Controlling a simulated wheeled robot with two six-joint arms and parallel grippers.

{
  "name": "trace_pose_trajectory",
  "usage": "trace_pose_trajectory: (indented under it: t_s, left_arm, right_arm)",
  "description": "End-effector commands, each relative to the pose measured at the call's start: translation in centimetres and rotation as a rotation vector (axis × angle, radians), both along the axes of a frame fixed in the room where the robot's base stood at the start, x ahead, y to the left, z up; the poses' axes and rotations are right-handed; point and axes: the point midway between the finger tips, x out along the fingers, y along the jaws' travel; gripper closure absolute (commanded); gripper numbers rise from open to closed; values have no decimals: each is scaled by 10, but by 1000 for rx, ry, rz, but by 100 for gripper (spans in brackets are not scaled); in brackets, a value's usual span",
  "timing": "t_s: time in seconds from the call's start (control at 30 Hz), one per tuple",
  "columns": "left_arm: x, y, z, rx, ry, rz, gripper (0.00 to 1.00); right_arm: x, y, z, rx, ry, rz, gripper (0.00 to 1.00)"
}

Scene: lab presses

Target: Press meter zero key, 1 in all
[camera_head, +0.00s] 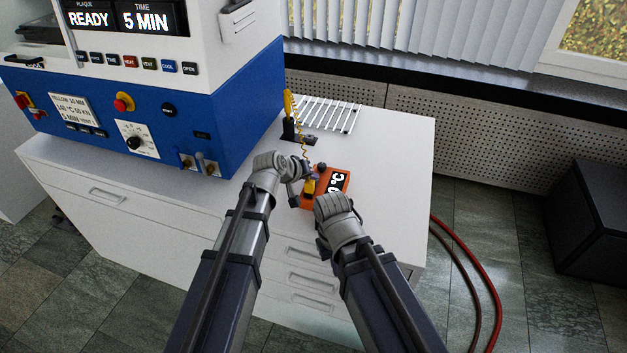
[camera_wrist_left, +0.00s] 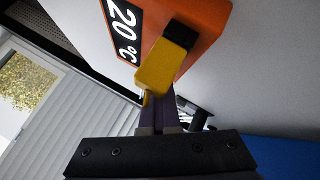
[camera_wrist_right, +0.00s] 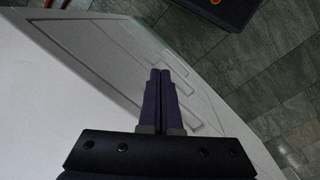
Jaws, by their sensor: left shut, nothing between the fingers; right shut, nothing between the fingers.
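The orange meter (camera_head: 341,176) lies on the white worktop, partly hidden by my grippers. Its display (camera_wrist_left: 123,27) reads 20 °C in the left wrist view. A yellow part with a black end (camera_wrist_left: 160,65) is on the meter. I cannot make out the zero key by its label. My left gripper (camera_head: 314,177) is shut and empty at the meter; in the left wrist view its fingertips (camera_wrist_left: 168,92) end beside the yellow part. I cannot tell whether they touch. My right gripper is shut and empty, its fingers (camera_wrist_right: 160,75) over the worktop's front edge.
A yellow-handled probe (camera_head: 288,103) stands in a black holder, with a coiled cord running to the meter. A white rack (camera_head: 328,114) lies behind. The blue and white press (camera_head: 200,110) stands left. Red hoses (camera_head: 470,260) are on the floor at right. The worktop right of the meter is clear.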

Motion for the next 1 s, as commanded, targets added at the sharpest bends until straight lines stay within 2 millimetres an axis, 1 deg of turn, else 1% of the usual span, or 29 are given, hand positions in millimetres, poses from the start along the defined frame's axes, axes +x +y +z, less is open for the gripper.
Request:
trace_pose_trajectory:
  t_s: [0.3,0.67,1.0]
  left_arm:
    - [-1,0,1,1,2,-1,100]
    - [0,0,19,0,0,0,100]
    - [1,0,18,0,-1,1,100]
  right_arm:
    - [0,0,1,0,0,0,100]
    - [0,0,19,0,0,0,100]
    - [0,0,18,0,0,0,100]
